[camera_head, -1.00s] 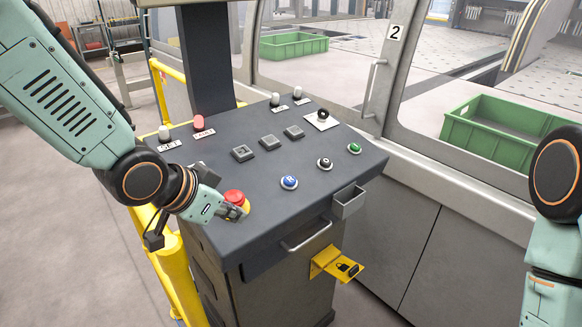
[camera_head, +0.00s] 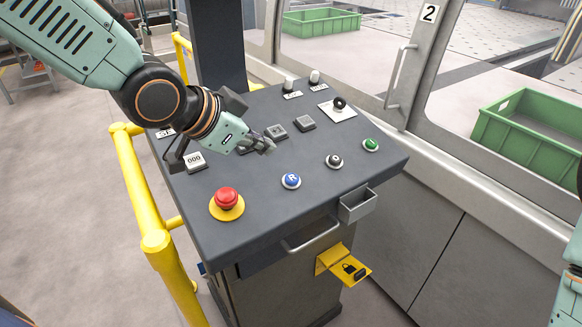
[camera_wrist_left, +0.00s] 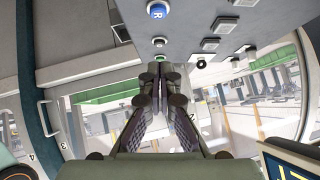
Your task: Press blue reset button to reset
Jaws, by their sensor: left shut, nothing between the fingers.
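The blue reset button (camera_head: 291,181), marked R, sits on the dark sloped panel (camera_head: 310,212), between the red emergency stop and a black button. It also shows at the top of the left wrist view (camera_wrist_left: 158,9). My left gripper (camera_head: 268,146) is shut and empty above the panel, up and left of the blue button in the head view and apart from it. Its closed fingers also show in the left wrist view (camera_wrist_left: 160,88). My right gripper is not in view; only part of that arm shows at the right edge.
A red emergency stop (camera_head: 227,199) on a yellow base stands left of the blue button. A black button (camera_head: 334,160) and a green button (camera_head: 371,144) are to its right. Grey square buttons (camera_head: 277,131) lie behind. A yellow rail (camera_head: 142,190) runs along the left side.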

